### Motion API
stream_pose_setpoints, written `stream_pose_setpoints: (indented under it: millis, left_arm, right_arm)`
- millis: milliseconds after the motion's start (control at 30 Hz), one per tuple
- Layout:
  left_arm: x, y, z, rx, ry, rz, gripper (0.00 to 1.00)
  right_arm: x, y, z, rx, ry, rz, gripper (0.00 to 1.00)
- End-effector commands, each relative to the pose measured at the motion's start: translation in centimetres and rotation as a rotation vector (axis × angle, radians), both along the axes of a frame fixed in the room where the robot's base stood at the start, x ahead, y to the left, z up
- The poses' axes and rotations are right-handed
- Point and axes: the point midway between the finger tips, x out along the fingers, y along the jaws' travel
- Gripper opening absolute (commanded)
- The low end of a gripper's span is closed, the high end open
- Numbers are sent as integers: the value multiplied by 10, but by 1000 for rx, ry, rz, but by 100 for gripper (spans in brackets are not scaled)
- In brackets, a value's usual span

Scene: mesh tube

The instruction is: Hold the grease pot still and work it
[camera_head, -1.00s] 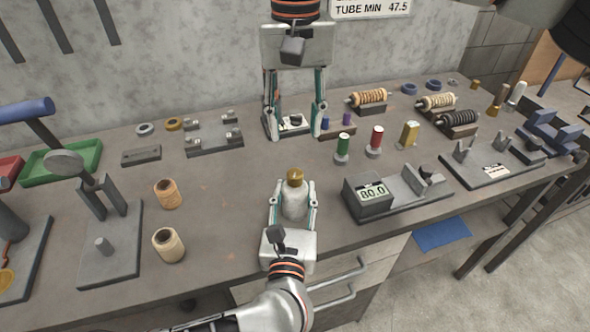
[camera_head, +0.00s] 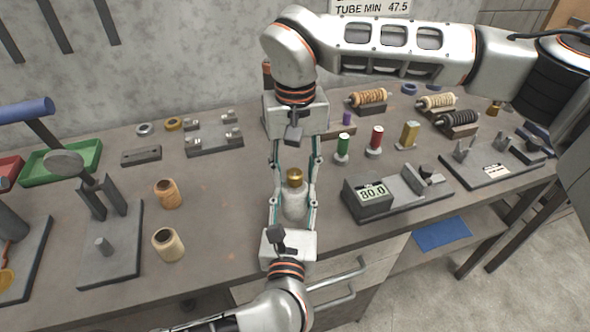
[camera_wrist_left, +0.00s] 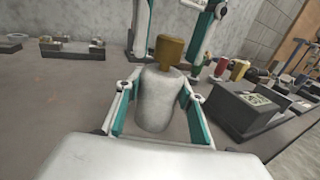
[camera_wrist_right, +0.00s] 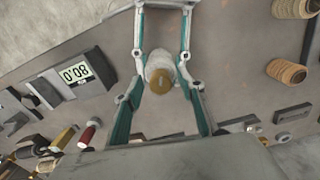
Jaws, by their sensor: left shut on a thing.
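The grease pot (camera_head: 295,203) is a pale grey-white body with a brass top (camera_head: 294,177), upright on the bench near its front edge. My left gripper (camera_head: 294,200) is shut on the pot's body from the front, as the left wrist view (camera_wrist_left: 156,100) also shows. My right gripper (camera_head: 296,165) hangs over the pot, pointing down. Its fingers are apart, with the brass top (camera_wrist_right: 160,78) between them in the right wrist view and no clear contact. The fingers of both grippers overlap in the head view.
Two tan spools (camera_head: 168,244) stand to the left. Green (camera_head: 343,146) and red (camera_head: 375,140) spools stand behind to the right. The bench directly left of the pot is clear.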

Motion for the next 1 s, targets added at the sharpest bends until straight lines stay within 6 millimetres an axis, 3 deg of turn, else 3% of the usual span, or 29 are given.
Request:
stream_pose_setpoints:
  millis: [167,333,733,1000]
  left_arm:
    - [0,0,0,0,0,0,8]
    - [0,0,0,0,0,0,8]
    - [0,0,0,0,0,0,8]
    - [0,0,0,0,0,0,8]
  right_arm:
    - [0,0,0,0,-1,0,39]
    - [0,0,0,0,0,0,1]
    - [0,0,1,-2,-2,-41,1]
    - [0,1,1,-2,-3,-206,1]
